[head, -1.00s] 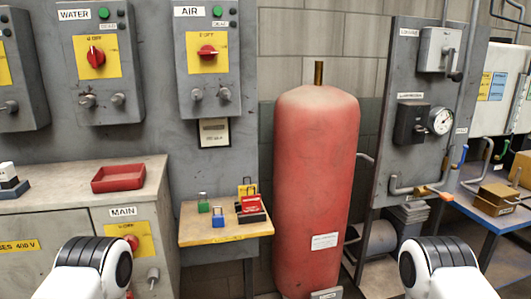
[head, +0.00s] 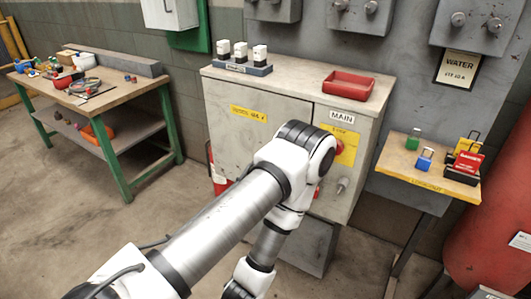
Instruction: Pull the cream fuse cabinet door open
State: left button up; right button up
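The cream fuse cabinet (head: 370,92) stands against the wall in the middle of the head view. Its door (head: 235,135), with a yellow label, looks shut. The door's lower right part is hidden behind my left arm, and I see no handle on it. Beside the door is the MAIN panel with a yellow plate (head: 346,143), partly covered by my arm, and a grey knob (head: 342,186). My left arm rises in front of the cabinet and bends back down. Its gripper is below the picture's edge. My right gripper is not in view.
A red tray (head: 348,85) and a block with white fuses (head: 242,66) sit on the cabinet. A shelf with padlocks (head: 400,165) and a red tank (head: 495,215) stand right. A green-legged workbench (head: 150,95) stands left. Floor between bench and cabinet is clear.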

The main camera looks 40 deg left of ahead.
aim_at(242, 119)
jog(key=u, duration=1.45)
